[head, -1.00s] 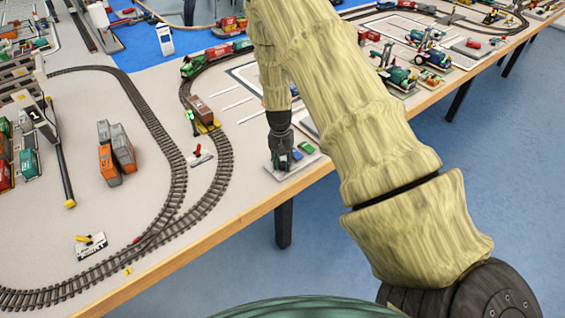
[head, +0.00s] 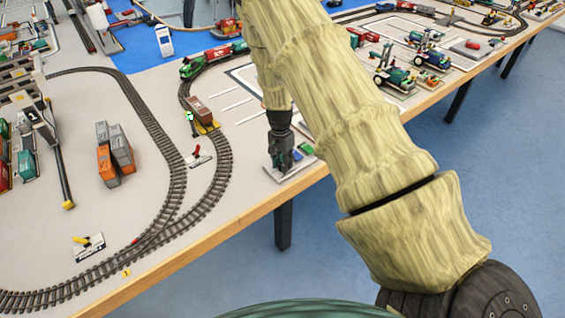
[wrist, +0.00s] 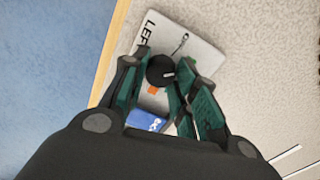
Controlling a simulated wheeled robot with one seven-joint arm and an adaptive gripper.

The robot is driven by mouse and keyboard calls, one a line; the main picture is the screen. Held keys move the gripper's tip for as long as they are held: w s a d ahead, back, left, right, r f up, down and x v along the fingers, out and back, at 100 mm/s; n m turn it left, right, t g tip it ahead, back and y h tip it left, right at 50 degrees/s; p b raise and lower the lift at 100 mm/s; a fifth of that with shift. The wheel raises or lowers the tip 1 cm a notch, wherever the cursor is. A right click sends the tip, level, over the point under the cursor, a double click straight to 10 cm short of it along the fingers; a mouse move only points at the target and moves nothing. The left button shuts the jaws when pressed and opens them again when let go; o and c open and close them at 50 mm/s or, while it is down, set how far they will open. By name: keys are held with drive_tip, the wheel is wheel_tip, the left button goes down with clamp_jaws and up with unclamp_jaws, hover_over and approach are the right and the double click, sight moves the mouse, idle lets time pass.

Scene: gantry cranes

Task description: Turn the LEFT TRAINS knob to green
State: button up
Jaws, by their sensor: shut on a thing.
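The control plate (wrist: 205,52) is pale grey, with the letters "LEF" readable at its edge in the wrist view. A round black knob (wrist: 160,69) stands on it with a short white mark on its right side. My gripper (wrist: 162,72) is shut on the knob, one green finger on each side. An orange patch (wrist: 153,90) shows below the knob. In the head view my gripper (head: 281,158) points down at the plate (head: 290,172) near the table edge; the knob is hidden there.
In the head view a green block (head: 306,149) sits at the plate's far side. Left are the train track (head: 222,165), a brown wagon (head: 200,110) and a red lever (head: 198,154).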

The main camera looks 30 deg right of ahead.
sight(281, 163)
drive_tip(key=o, duration=1)
drive_tip(key=shift+r, duration=0.1)
wheel_tip(281, 163, up, 12)
drive_tip(key=shift+w+a, duration=0.15)
drive_tip(key=shift+w, duration=0.2)
